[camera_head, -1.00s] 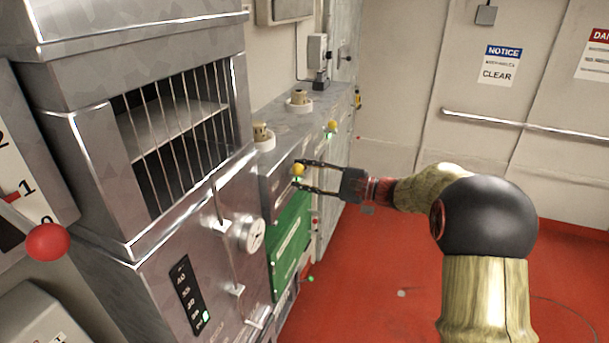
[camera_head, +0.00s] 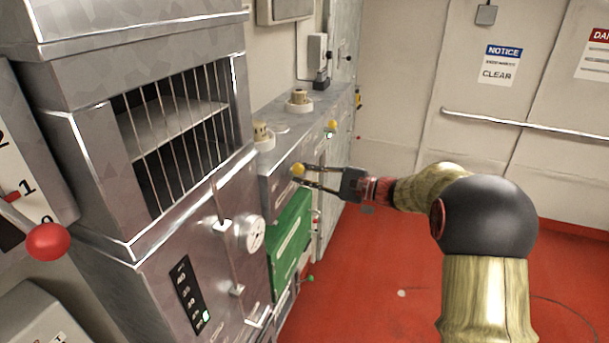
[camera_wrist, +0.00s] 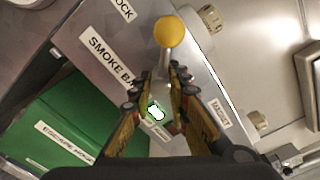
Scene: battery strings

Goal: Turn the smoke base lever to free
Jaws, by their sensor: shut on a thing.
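The smoke base lever is a thin metal stem with a yellow ball knob; the knob shows in the wrist view (camera_wrist: 170,32) and in the head view (camera_head: 298,169). It stands out from the grey cabinet panel beside a label reading "SMOKE BA…" (camera_wrist: 108,60), partly cut off by my finger. My gripper (camera_wrist: 165,72) is shut on the lever stem just below the knob, one finger on each side. In the head view my gripper (camera_head: 308,176) reaches in from the right. The lower stem and any position marks are mostly hidden between the fingers.
A green panel (camera_head: 290,235) lies below the lever. A second yellow knob (camera_head: 332,124) is farther along the cabinet. A barred cage cabinet (camera_head: 70,150) and red ball lever (camera_head: 48,241) are at left. Red floor (camera_head: 380,290) is open at right.

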